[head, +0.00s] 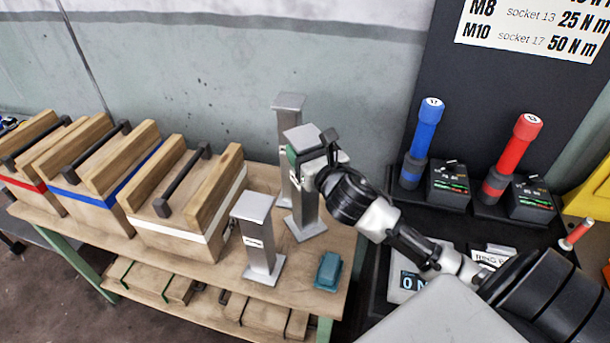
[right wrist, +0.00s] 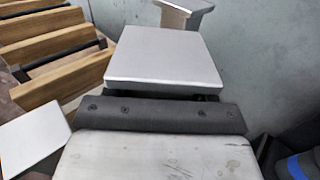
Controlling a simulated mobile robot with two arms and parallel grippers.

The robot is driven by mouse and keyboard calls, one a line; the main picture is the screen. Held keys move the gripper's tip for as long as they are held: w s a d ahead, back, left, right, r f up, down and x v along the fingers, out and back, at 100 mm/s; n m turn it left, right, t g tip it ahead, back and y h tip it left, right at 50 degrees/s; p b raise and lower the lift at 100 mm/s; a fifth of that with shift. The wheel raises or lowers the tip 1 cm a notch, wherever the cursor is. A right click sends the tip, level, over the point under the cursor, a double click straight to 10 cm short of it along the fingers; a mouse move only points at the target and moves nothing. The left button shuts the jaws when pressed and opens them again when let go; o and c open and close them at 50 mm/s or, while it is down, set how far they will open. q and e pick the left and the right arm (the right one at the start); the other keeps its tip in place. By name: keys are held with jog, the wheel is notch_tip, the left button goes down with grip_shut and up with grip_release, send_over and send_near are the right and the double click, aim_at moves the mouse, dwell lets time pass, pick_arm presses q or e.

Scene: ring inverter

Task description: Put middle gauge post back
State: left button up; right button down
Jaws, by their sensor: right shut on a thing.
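Three grey metal gauge posts with square tops and bases show in the head view. The middle post (head: 304,202) is upright, and my right gripper (head: 316,152) is shut on its upper part from the right. I cannot tell whether its base touches the table or hovers just above it. The tallest post (head: 288,120) stands behind it, partly hidden. The shortest post (head: 254,228) stands in front, to the left. In the right wrist view, the held post's top (right wrist: 165,56) lies just beyond the dark finger pad (right wrist: 160,113). My left gripper is out of view.
Wooden boxes with black handles, including a white-striped one (head: 190,225), line the wooden table's left. A teal block (head: 329,270) lies near its right end. Blue (head: 422,140) and red (head: 514,155) tools stand on a dark station at right. The wall is close behind.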

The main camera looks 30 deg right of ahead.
notch_tip(320, 180, down, 4)
jog(key=shift+f, duration=0.25)
jog(key=shift+f+b, duration=0.15)
jog(key=shift+b, duration=0.15)
jog(key=shift+c, duration=1.8)
grip_release()
jog(key=s+b, duration=0.2)
jog(key=s, duration=1)
jog(key=shift+a, duration=0.45)
